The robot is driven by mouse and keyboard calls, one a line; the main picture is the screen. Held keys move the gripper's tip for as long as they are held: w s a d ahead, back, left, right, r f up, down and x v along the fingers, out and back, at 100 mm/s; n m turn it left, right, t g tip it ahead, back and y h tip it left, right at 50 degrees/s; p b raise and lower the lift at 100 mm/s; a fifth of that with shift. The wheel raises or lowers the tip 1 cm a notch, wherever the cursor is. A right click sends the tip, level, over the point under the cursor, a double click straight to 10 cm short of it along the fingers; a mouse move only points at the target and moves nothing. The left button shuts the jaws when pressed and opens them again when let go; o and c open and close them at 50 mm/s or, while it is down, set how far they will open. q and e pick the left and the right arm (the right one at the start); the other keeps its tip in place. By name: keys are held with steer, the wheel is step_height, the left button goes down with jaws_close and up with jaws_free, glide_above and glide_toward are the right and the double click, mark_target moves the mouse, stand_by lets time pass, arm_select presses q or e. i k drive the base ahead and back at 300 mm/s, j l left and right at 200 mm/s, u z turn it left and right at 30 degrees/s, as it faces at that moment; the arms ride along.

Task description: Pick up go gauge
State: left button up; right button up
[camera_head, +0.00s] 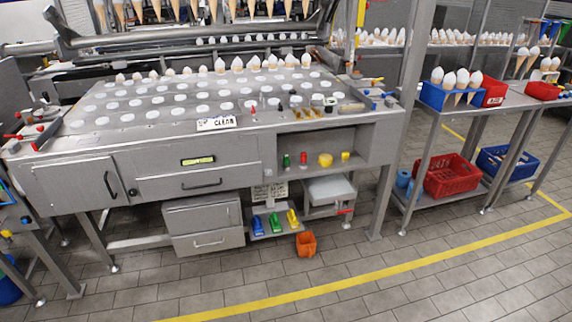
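An open shelf (365,175) under the right end of the steel machine table holds several small objects. Neither of my grippers shows in this view.
The machine table (150,125) carries rows of white round items, cones and a "CLEAN" sign (216,124). A rack with a red crate (452,176) stands right. Tiled floor (400,300) in front is clear.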

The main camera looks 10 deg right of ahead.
mark_target(286, 166)
steer(key=i+l+u, duration=0.25)
steer(key=u, duration=0.2)
steer(key=i+l+u, duration=0.15)
steer(key=l+u, duration=0.3)
steer(key=i+l+u, duration=0.15)
steer(key=l+u, duration=0.15)
steer(key=u, duration=0.2)
